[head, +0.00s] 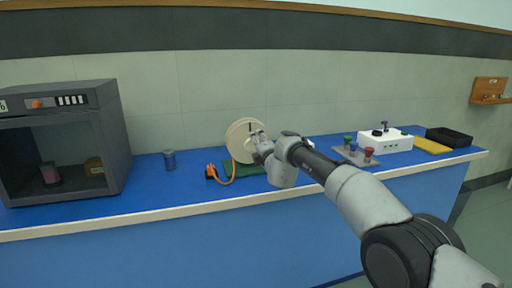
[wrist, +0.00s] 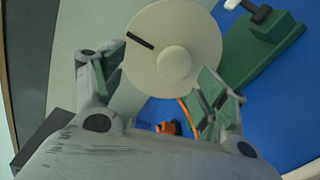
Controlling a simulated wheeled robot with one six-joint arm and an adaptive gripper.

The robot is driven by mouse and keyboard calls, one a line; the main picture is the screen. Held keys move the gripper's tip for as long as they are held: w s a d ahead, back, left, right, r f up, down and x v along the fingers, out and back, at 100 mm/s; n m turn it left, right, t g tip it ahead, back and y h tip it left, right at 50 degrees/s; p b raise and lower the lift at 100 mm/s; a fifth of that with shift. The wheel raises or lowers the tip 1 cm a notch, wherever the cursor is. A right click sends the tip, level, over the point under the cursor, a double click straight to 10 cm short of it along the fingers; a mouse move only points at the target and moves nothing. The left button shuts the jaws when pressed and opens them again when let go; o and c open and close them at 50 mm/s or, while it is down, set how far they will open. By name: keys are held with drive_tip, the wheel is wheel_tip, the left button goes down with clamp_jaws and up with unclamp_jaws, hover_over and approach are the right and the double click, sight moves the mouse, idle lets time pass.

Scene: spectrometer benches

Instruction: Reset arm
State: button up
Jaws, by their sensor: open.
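My arm reaches in from the lower right of the head view, over the blue bench. My gripper (head: 258,139) is open in front of a round cream disc (head: 239,128). In the wrist view my gripper (wrist: 165,88) has its two green-padded fingers spread wide, with nothing held between them. The cream disc (wrist: 195,65), with a dark slot and a raised hub, lies beyond the fingers. I cannot tell whether a finger touches it. A green base (wrist: 255,50) is beside the disc. Part of the bench behind my arm is hidden.
An orange cable (head: 228,172) lies below the disc. To the right are a rack with coloured knobs (head: 352,158), a white box (head: 390,143), a yellow item (head: 431,146) and a black tray (head: 450,137).

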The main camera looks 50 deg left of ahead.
idle(0.6)
